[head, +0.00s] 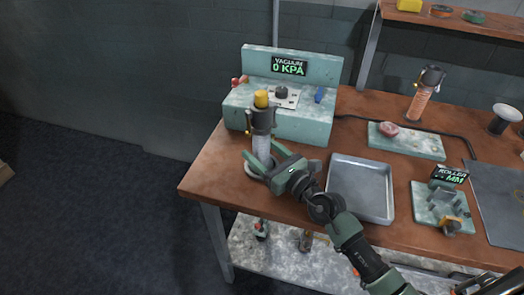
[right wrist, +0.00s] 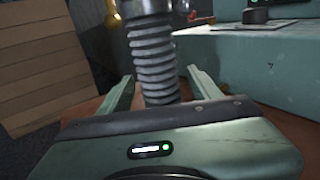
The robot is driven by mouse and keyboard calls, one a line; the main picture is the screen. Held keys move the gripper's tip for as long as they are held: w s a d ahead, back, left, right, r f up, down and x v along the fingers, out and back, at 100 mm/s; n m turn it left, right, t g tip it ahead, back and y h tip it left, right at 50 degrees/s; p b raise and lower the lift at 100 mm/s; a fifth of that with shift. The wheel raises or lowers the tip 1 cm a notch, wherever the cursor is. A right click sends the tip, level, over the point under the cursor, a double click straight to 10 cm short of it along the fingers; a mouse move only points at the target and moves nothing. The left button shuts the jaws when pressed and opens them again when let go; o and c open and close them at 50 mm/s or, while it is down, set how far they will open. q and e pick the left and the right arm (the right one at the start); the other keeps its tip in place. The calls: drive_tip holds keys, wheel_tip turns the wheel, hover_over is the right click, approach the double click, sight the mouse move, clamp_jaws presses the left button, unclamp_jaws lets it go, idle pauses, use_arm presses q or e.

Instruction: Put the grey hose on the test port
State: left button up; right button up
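The grey hose (head: 261,147) is ribbed and stands upright near the table's left end, with a black collar and yellow cap above it. It also shows in the right wrist view (right wrist: 157,65), ahead of the palm. My right gripper (head: 263,157) is open, its two green fingers on either side of the hose's lower part. In the right wrist view a gap shows between the hose and the right finger; contact on the left is unclear. The green vacuum box (head: 307,68) reads 0 KPA. Which fitting on it is the test port I cannot tell. My left gripper is out of view.
An empty metal tray (head: 361,189) lies right of my right gripper. A roller device (head: 440,205) and an orange canister with a black top (head: 424,92) are further right. Red (head: 240,80) and blue (head: 319,95) fittings sit on the box. The table's left edge is close.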

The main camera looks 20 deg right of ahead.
drive_tip(key=shift+r, duration=0.1)
drive_tip(key=b+v, duration=0.2)
drive_tip(key=v, duration=0.9)
drive_tip(key=shift+s, duration=0.1)
drive_tip(key=shift+s+d, duration=0.15)
drive_tip(key=shift+s, duration=0.25)
drive_tip(key=shift+c, duration=0.5)
idle(0.7)
